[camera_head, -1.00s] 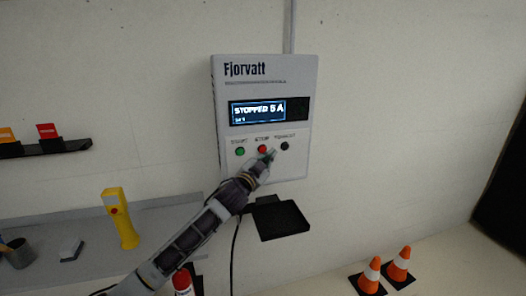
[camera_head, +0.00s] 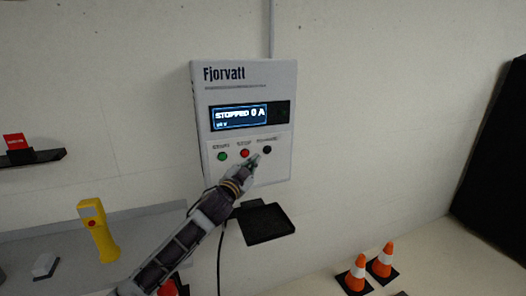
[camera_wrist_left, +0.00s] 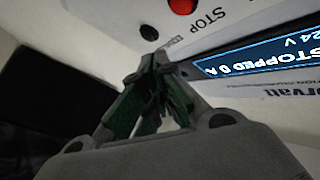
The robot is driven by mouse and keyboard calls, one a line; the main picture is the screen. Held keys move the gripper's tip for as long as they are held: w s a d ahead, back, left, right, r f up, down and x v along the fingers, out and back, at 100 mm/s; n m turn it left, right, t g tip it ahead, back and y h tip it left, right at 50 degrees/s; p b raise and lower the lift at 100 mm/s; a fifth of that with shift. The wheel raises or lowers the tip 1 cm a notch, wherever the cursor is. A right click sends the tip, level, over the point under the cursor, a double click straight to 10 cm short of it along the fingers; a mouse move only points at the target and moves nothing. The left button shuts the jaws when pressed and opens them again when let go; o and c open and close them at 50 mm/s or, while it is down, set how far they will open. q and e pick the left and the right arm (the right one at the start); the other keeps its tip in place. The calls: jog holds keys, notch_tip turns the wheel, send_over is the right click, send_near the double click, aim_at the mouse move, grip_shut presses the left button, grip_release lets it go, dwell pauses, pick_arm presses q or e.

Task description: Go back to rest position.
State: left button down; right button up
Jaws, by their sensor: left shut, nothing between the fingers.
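My left gripper (camera_head: 252,162) is shut and empty. In the head view it is in front of the lower part of the white Fjorvatt control box (camera_head: 240,177), just below and between the red stop button (camera_head: 245,153) and the black button (camera_head: 267,150). Whether it touches the box cannot be told. The left wrist view shows the closed fingers (camera_wrist_left: 160,68) with the red button (camera_wrist_left: 183,5) and the lit display (camera_wrist_left: 262,55) beyond them. The display reads STOPPED 0 A. The green button (camera_head: 222,156) is uncovered. My right gripper is not in view.
A small black shelf (camera_head: 268,222) juts out below the box. A yellow handheld device (camera_head: 98,232) stands on the grey ledge (camera_head: 150,222) at left. Two orange cones (camera_head: 357,275) (camera_head: 383,262) stand at lower right. A dark panel (camera_head: 495,160) is at the right edge.

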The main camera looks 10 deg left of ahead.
pick_arm(q)
jog(key=s+f+n+g+y, duration=0.2)
jog(key=s+f+n+g, duration=0.15)
jog(key=s+f, duration=0.65)
jog(key=s+f+n+g+y, duration=0.2)
jog(key=s+f+g, duration=0.3)
jog(key=f, duration=0.9)
jog(key=s+a+f+n+g, duration=0.1)
jog(key=s+f+g, duration=0.4)
jog(key=s, duration=0.7)
jog(key=s+a+f+n+g, duration=0.15)
jog(key=s+f, duration=0.45)
jog(key=s, duration=0.6)
jog(key=s+f+g, duration=0.2)
jog(key=s+f, duration=0.1)
jog(key=f, duration=3)
jog(key=s+a+f, duration=0.1)
jog(key=s+f, duration=0.9)
jog(key=s, duration=0.1)
jog(key=s+a+f+g, duration=0.1)
jog(key=s+a+f, duration=0.1)
jog(key=s+f, duration=0.8)
jog(key=shift+s+a+m, duration=0.3)
jog(key=shift+s+m, duration=0.1)
jog(key=shift+s, duration=0.3)
